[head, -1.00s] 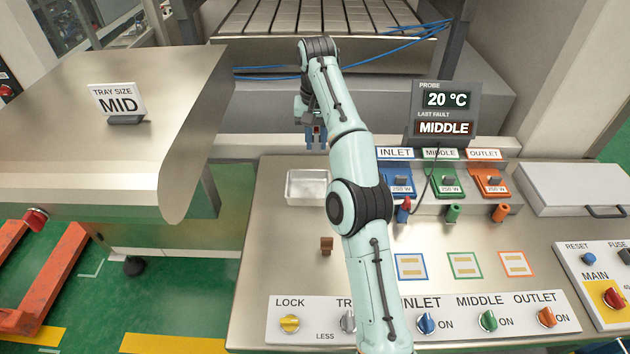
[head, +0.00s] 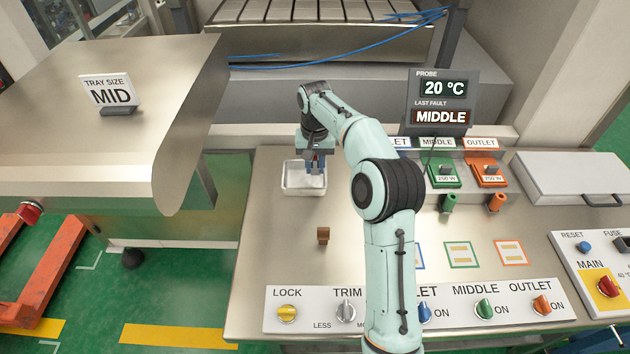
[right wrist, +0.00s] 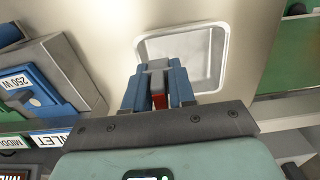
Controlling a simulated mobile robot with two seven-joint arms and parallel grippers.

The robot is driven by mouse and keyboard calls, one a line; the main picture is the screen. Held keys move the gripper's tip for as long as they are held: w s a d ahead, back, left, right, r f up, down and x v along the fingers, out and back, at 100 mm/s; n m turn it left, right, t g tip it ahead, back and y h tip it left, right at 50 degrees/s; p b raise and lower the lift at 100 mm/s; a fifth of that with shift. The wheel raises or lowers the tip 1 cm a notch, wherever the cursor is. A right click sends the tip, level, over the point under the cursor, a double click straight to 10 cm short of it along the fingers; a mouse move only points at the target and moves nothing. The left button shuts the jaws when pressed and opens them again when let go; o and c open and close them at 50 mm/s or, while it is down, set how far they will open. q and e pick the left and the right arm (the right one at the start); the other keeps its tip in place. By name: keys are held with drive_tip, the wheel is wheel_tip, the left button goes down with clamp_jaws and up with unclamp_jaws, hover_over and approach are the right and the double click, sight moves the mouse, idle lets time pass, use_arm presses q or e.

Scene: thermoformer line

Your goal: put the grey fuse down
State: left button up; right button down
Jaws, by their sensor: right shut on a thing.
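My right gripper (head: 316,164) is over the right part of a small white tray (head: 303,191) on the steel bench. In the right wrist view its blue fingers (right wrist: 158,82) are shut on the grey fuse (right wrist: 157,66), with a bit of red showing between them. The tray (right wrist: 217,55) lies beyond the fingertips there, and its visible floor is empty. The fuse is mostly hidden by the fingers in the head view. Whether it touches the tray floor, I cannot tell. My left gripper is not in view.
A small brown block (head: 323,235) stands on the bench in front of the tray. The green heater unit (head: 443,175) and orange heater unit (head: 487,174) are to the right, below the probe display (head: 441,102). A knob panel (head: 386,309) runs along the front edge.

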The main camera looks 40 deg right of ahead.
sight(315, 158)
drive_tip(key=shift+f, duration=3.4)
drive_tip(key=shift+f, duration=0.15)
drive_tip(key=c, duration=0.9)
unclamp_jaws()
drive_tip(key=shift+c, duration=0.2)
wheel_tip(315, 158, up, 12)
drive_tip(key=shift+r, duration=0.15)
